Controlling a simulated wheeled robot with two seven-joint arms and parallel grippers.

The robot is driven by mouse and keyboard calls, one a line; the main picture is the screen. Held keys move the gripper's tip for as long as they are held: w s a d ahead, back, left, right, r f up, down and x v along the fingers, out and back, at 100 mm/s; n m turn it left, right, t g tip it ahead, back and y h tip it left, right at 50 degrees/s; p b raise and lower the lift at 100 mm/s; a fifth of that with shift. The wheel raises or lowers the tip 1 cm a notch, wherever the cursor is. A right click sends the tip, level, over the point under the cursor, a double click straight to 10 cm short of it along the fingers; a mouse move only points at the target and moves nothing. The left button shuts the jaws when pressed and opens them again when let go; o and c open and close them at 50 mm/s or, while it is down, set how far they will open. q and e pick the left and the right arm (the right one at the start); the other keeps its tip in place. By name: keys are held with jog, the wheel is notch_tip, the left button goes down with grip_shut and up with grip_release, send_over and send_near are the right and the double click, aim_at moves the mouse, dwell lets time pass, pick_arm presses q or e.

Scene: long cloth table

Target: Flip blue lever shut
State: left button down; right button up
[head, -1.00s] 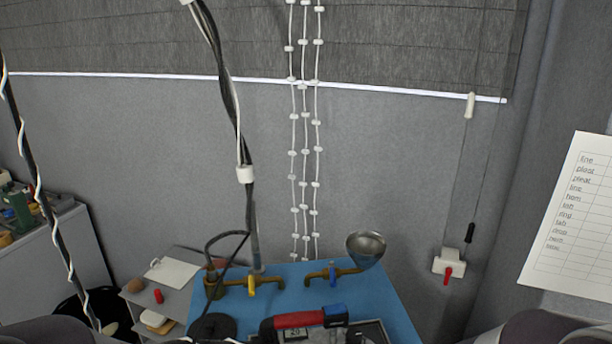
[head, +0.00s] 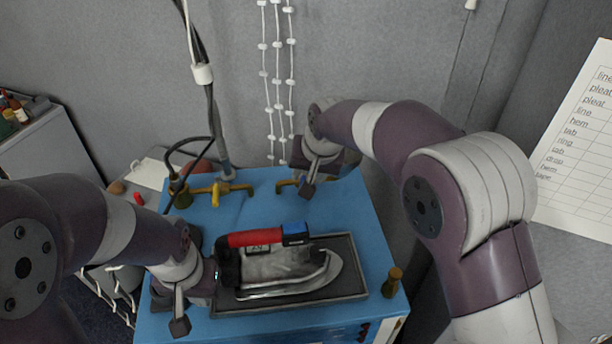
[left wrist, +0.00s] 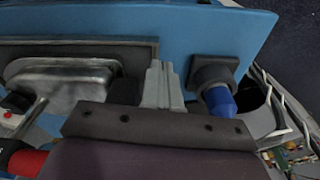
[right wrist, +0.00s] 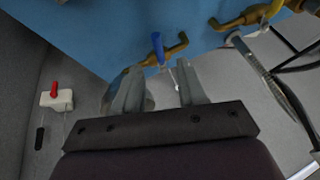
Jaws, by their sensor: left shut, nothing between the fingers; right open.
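The blue lever (right wrist: 158,48) sits on a brass tap (right wrist: 178,46) at the edge of the blue bench top, seen in the right wrist view. It stands crosswise to the tap's pipe. My right gripper (right wrist: 159,88) is open, with the lever in front of the gap between its fingers and apart from them. In the head view my right gripper (head: 308,180) covers the lever and most of that tap. My left gripper (left wrist: 162,82) is shut and empty, beside the iron's tray. A blue piece in a dark square socket (left wrist: 215,72) lies right of it; I cannot tell what it is.
An iron (head: 285,266) with a red and blue handle rests on a dark tray (head: 345,250) on the blue bench (head: 240,205). A second brass tap with a yellow lever (head: 217,194) stands at the back left. A white wall box with a red lever (right wrist: 56,97) is beyond the bench.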

pick_arm(q)
jog(key=shift+w+d+r+p, duration=0.25)
jog(key=shift+w+r+p, duration=0.35)
jog(key=shift+r, duration=0.2)
jog(key=shift+s+a+r, duration=0.1)
jog(key=shift+s+a, duration=0.1)
jog(key=shift+s, duration=0.25)
pick_arm(e)
jog(key=x, duration=0.6)
jog(key=shift+w+f, duration=0.25)
jog(key=shift+f, duration=0.05)
jog(key=shift+w+d, duration=0.1)
pick_arm(q)
jog(key=shift+w+d, duration=0.15)
jog(key=shift+w, duration=0.05)
pick_arm(e)
jog(key=shift+w+f, duration=0.1)
jog(key=shift+c, duration=1.3)
jog(key=shift+d, duration=0.1)
grip_shut()
